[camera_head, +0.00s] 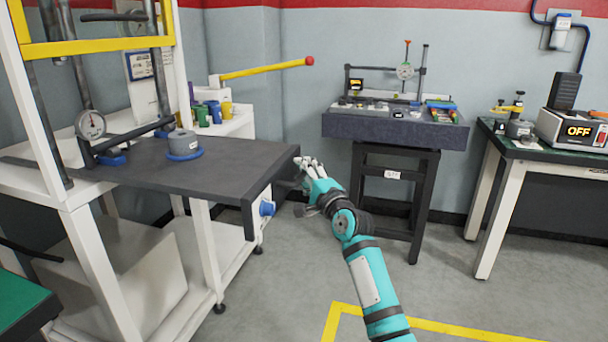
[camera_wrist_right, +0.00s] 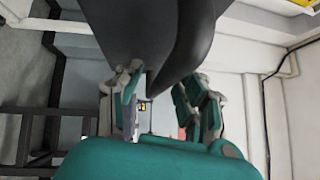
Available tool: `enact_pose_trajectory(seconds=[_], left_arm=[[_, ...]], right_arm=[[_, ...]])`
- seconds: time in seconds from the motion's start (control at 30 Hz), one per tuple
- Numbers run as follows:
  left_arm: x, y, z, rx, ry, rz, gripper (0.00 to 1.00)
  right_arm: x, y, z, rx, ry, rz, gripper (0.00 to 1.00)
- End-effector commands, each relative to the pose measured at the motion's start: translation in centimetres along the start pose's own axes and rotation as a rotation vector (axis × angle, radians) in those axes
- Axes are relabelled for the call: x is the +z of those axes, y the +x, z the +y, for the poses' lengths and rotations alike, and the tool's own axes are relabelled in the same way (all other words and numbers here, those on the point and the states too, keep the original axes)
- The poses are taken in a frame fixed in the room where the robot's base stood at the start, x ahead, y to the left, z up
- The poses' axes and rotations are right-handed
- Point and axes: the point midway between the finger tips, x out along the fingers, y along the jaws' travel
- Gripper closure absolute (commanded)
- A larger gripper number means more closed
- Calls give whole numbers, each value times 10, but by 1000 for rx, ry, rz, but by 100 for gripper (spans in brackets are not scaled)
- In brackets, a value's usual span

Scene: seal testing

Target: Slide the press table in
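The press table (camera_head: 235,165) is a dark grey slab that sticks out to the right from a white press frame (camera_head: 75,235). A grey cylinder on a blue ring (camera_head: 184,146) sits on it. A blue knob (camera_head: 266,208) shows below its right end. My right gripper (camera_head: 307,167) is at the table's right end, close to the far corner; contact cannot be told. In the right wrist view the gripper's fingers (camera_wrist_right: 165,98) are apart, with a dark part (camera_wrist_right: 150,35), likely the table, above and partly between them. My left gripper is out of view.
A granite bench with a dial gauge (camera_head: 395,130) stands behind my right arm. A green-topped table (camera_head: 550,150) with a device reading OFF is at the right. A yellow lever with a red end (camera_head: 265,69) juts out behind the press. Floor in the middle is clear.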

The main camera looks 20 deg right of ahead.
Motion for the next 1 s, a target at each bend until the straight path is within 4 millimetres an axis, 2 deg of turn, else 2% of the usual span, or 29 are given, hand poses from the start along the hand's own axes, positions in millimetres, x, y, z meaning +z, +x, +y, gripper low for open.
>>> enact_pose_trajectory(seconds=[0.17, 0.47, 0.5, 1.0], left_arm=[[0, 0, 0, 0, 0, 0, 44], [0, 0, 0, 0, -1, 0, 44], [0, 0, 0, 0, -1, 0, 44], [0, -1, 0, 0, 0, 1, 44]], right_arm=[[0, 0, 0, 0, 0, 0, 62], [0, 0, 0, 1, 0, 0, 98], [0, 0, 0, 1, 0, 0, 100], [2, 1, 2, 5, 3, -1, 100]])
